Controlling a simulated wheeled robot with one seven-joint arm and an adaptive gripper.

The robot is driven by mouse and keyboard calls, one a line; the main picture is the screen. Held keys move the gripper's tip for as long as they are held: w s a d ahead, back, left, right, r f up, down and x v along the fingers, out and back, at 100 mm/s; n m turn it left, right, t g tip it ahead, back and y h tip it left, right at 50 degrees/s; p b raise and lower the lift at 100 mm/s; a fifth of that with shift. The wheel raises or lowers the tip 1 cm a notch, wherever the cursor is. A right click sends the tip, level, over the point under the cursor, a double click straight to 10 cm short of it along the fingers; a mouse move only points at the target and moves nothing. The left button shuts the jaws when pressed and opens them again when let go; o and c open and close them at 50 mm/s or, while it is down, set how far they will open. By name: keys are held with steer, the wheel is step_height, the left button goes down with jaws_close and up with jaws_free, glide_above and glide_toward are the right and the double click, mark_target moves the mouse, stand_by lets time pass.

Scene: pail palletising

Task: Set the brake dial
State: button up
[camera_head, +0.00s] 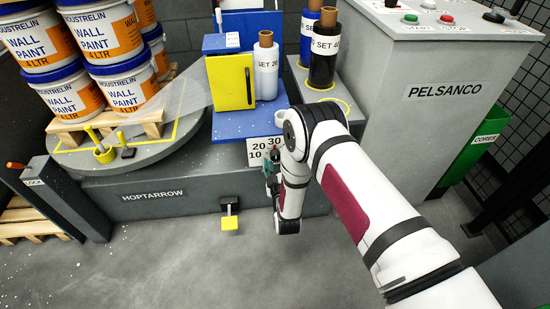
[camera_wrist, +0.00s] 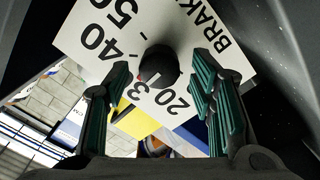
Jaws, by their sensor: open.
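The brake dial's white plate (camera_wrist: 205,32) fills the upper part of the wrist view. It carries black numbers and part of the word BRAKE, and appears turned. Its dark round knob (camera_wrist: 158,66) sits between the two green-padded fingers of my gripper (camera_wrist: 160,88). The fingers are open, with a gap on each side of the knob.
A yellow door (camera_head: 231,82) and a stretch-film roll (camera_head: 266,75) are on the carriage above. Paint pails (camera_head: 122,87) stand on a pallet on the turntable at left. A yellow pedal (camera_head: 229,223) juts out below. The grey PELSANCO cabinet (camera_head: 440,125) stands at right.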

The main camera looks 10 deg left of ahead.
steer(key=v, duration=1)
steer(key=shift+s, duration=0.4)
steer(key=shift+w+d+r, duration=0.1)
